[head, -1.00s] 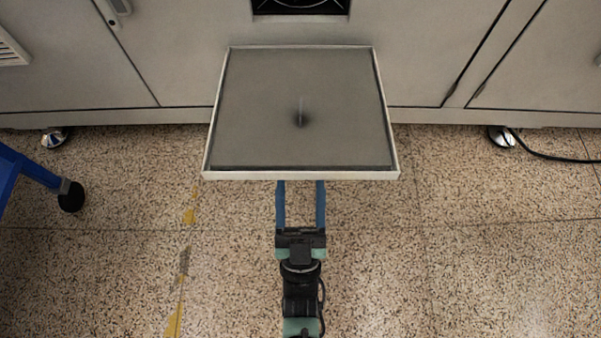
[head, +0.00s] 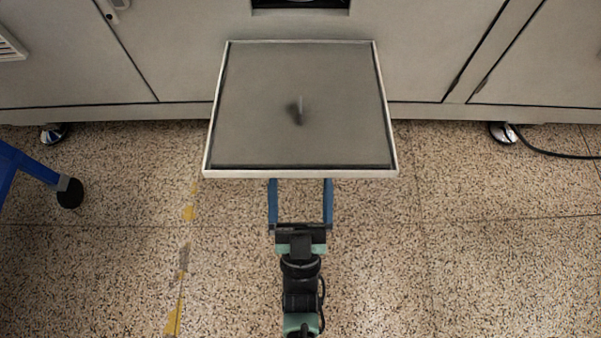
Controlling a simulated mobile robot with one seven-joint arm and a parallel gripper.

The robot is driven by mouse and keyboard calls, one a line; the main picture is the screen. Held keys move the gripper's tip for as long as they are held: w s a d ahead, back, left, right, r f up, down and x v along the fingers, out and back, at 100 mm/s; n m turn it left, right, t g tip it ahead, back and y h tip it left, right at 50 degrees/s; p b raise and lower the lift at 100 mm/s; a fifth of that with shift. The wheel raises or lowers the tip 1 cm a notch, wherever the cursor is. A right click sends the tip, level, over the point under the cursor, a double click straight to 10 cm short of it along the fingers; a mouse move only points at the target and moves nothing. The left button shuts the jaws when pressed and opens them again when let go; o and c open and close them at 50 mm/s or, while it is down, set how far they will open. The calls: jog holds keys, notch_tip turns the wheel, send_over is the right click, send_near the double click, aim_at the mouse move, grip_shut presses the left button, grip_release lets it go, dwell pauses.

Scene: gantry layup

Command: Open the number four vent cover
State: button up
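A square grey vent cover (head: 258,105) with a pale raised rim stands out from the light cabinet front in the head view. A small peg-like mark with a dark smudge shows near its middle. No number is readable on it. My gripper (head: 300,188) is below the cover's near edge, with its two blue fingers apart and pointing at the cover. The finger ends pass out of sight behind that edge, so I cannot tell whether they touch it. Nothing shows between the visible parts of the fingers.
The cabinet (head: 170,55) fills the top, with a dark opening (head: 300,5) above the cover. A blue frame with a black caster (head: 69,192) stands at the left. A black cable (head: 550,155) lies at the right. The speckled floor (head: 480,260) is otherwise clear.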

jog(key=shift+s, duration=0.1)
jog(key=p+v, duration=0.1)
jog(key=v, duration=1.2)
